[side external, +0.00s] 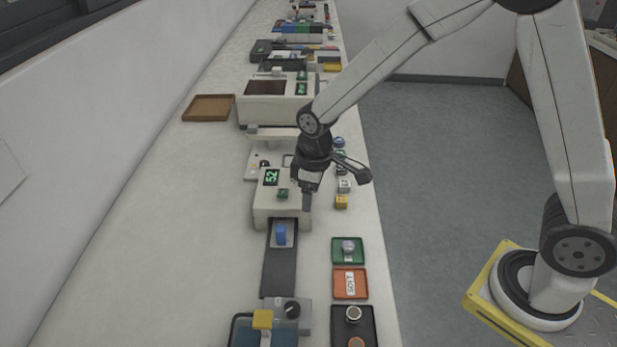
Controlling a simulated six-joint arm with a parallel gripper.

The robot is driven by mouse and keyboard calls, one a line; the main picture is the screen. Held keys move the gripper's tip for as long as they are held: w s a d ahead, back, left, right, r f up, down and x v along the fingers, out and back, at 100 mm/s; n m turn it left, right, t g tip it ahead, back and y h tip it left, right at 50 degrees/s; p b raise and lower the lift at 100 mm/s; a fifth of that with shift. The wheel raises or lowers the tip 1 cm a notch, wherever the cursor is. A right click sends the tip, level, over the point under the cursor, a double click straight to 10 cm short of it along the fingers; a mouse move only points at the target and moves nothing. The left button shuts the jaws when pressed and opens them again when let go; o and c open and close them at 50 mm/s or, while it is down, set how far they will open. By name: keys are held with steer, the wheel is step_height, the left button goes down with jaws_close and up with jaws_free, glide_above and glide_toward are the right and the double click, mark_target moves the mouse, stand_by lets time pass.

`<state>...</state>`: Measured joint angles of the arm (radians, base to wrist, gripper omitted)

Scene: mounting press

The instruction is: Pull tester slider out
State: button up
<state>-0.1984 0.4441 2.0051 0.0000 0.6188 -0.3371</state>
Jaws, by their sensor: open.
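The machine that looks like the tester (265,207) is a pale box with a green display reading 52. A dark flat strip (279,273) runs out from its near face. A blue block (280,235) stands on the strip close to the box; I cannot tell whether it is the slider or its handle. My gripper (307,203) is open and points down at the right side of the box. Its fingertips are small and partly hidden, and I cannot tell whether they touch the box. No object shows between them.
To the right of the strip lie a green tray (335,260), an orange tray (336,294) and a black tray (336,338). A grey unit with a dark knob (292,309) stands at the strip's near end. Small cubes (342,201) sit right of my gripper.

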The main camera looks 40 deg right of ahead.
mark_target(281, 228)
steer(key=w+a+f+n, duration=0.1)
steer(key=w+a+n, duration=0.1)
steer(key=a, duration=0.1)
steer(key=w+a+f, duration=0.1)
steer(key=w+a, duration=0.1)
steer(key=shift+a+f+n+g, duration=0.15)
steer(key=shift+f+n+g, duration=0.2)
steer(key=shift+n+g, duration=0.05)
steer(key=shift+f, duration=3.9)
jaws_close()
